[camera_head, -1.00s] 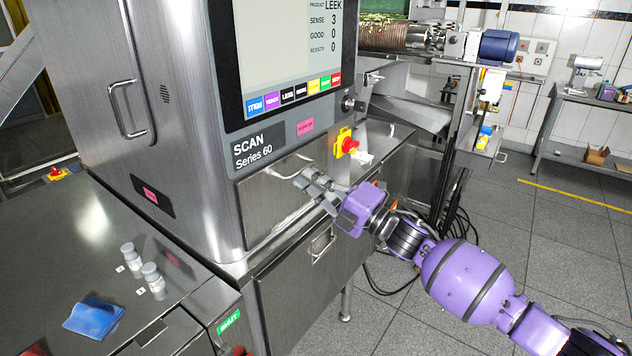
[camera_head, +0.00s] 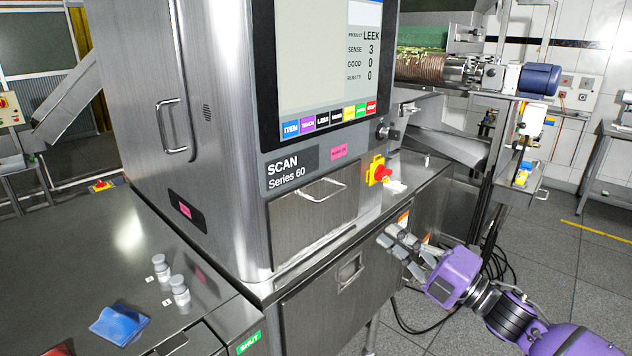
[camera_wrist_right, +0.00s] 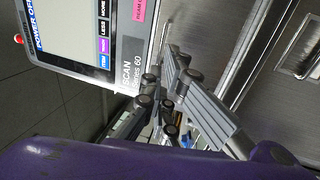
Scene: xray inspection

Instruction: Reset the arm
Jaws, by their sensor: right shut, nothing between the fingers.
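My right gripper (camera_head: 400,250) shows at the lower right of the head view, on its purple arm. It is shut and empty, in front of the scanner's lower cabinet and apart from it as far as I can tell. In the right wrist view its grey fingers (camera_wrist_right: 185,105) show before the machine. The Scan Series 60 machine (camera_head: 225,140) stands in the middle with its screen (camera_head: 325,70) lit. Its small upper drawer (camera_head: 312,215) looks closed. My left gripper is not in view.
On the steel counter (camera_head: 75,250) at left stand two small white-capped bottles (camera_head: 180,290) and a folded blue cloth (camera_head: 119,325). A yellow and red switch (camera_head: 376,171) sticks out right of the drawer. Cables (camera_head: 495,265) hang behind my right arm. Open floor lies at right.

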